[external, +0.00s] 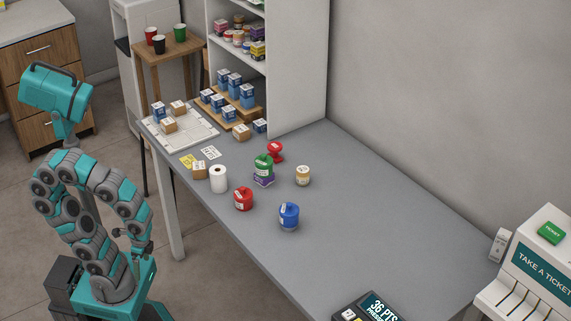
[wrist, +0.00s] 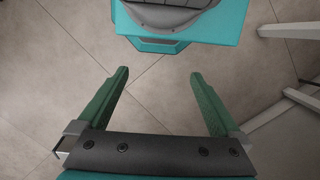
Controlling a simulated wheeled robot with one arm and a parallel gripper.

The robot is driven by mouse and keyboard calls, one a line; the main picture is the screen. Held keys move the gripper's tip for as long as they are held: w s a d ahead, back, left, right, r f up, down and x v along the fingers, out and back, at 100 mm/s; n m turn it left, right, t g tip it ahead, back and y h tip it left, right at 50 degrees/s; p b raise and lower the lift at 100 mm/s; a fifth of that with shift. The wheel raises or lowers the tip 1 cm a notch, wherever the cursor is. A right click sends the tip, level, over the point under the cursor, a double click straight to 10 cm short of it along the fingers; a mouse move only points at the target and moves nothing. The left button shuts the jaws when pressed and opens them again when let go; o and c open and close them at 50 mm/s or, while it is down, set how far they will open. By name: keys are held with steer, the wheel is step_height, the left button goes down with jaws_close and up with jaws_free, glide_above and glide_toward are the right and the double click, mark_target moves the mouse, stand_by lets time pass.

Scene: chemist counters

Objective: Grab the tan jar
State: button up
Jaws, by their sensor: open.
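The tan jar (external: 303,176) is a small tan container with a pale label. It stands upright on the grey counter (external: 370,205), right of the green jar and near the counter's middle. My gripper (wrist: 159,77) is open and empty in the wrist view, with its two green fingers apart above the tiled floor. In the external view my arm is folded beside the counter at the left, well away from the tan jar. The tan jar does not show in the wrist view.
Near the tan jar stand a green jar (external: 263,162) on a purple item, a red item (external: 275,151), a red jar (external: 243,199) and a blue jar (external: 289,216). A white roll (external: 219,179) stands left. The counter right of the tan jar is clear up to the ticket machine (external: 535,265).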

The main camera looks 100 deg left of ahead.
steer(key=shift+c, duration=0.8)
